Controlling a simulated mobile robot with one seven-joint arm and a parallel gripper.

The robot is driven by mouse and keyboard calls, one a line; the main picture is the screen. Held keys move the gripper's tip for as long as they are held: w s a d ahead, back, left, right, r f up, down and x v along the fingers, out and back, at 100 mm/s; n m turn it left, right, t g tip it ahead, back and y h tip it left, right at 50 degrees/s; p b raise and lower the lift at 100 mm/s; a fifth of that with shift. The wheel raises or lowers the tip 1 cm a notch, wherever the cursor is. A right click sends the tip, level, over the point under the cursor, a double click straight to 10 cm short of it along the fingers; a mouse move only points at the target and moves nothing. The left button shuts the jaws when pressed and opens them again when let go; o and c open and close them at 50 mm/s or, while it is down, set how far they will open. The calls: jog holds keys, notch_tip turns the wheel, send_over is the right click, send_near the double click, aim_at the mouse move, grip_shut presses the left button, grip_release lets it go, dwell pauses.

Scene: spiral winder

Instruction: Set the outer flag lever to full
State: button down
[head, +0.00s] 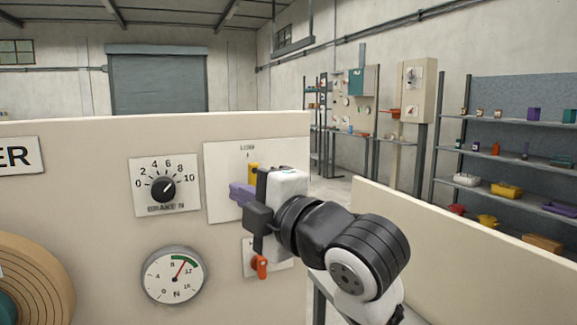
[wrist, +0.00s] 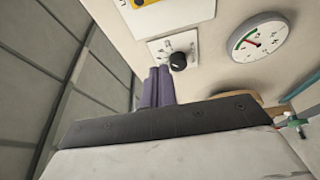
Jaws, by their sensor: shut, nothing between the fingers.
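My gripper (head: 241,192) is shut and empty, its purple fingers together in front of a white plate (head: 222,165) on the cream panel. A yellow upright piece (head: 253,172) shows on that plate just behind the fingers; its lower part is hidden by my gripper. An orange handle (head: 261,266) sits on a smaller plate below my wrist. In the wrist view the closed fingers (wrist: 158,87) point towards the panel, with a yellow part (wrist: 145,3) at the top edge.
A black brake knob (head: 163,189) with a 0 to 10 scale and a round gauge (head: 174,275) are left of my gripper. A large tan roll (head: 35,285) is at the lower left. A low cream wall (head: 450,235) and shelves (head: 510,150) stand to the right.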

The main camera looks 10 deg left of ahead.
jog(key=shift+w+d+h, duration=0.15)
jog(key=shift+d+h, duration=0.15)
jog(key=shift+d, duration=0.85)
jog(key=w+a+p, duration=0.4)
jog(key=w+p, duration=0.1)
jog(key=w, duration=0.3)
jog(key=shift+w+a, duration=0.15)
jog(key=shift+a, duration=0.2)
